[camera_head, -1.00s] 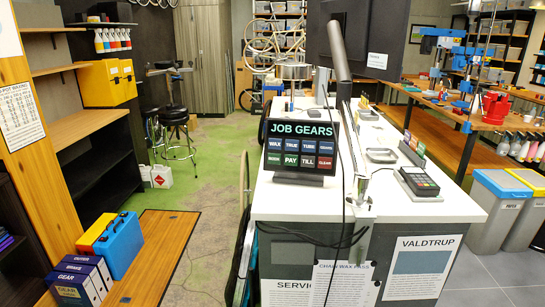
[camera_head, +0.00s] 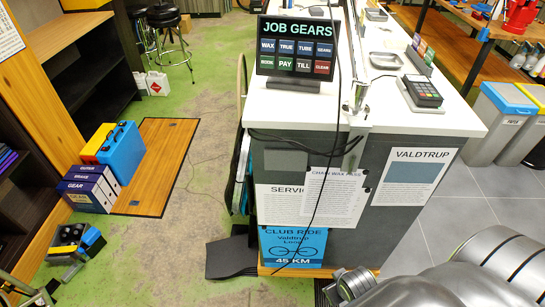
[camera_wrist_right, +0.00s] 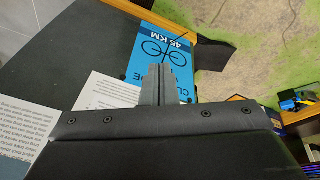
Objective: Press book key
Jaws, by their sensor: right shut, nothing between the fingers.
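The JOB GEARS panel (camera_head: 296,48) stands on the white counter in the head view, upright, with two rows of labelled keys. The BOOK key (camera_head: 275,63) is green, at the left end of the lower row, beside the PAY key (camera_head: 286,64). My right arm comes in at the bottom right of the head view, low in front of the counter, well below the panel. In the right wrist view my right gripper (camera_wrist_right: 158,78) is shut and empty, over the blue CLUB RIDE poster. The panel is not in that view. I do not make out my left gripper.
The white counter (camera_head: 425,118) carries a card terminal (camera_head: 422,91) right of the panel and a metal tray (camera_head: 385,61). A dark cable hangs past the panel's right side. The CLUB RIDE poster (camera_head: 292,246) is on the counter's front.

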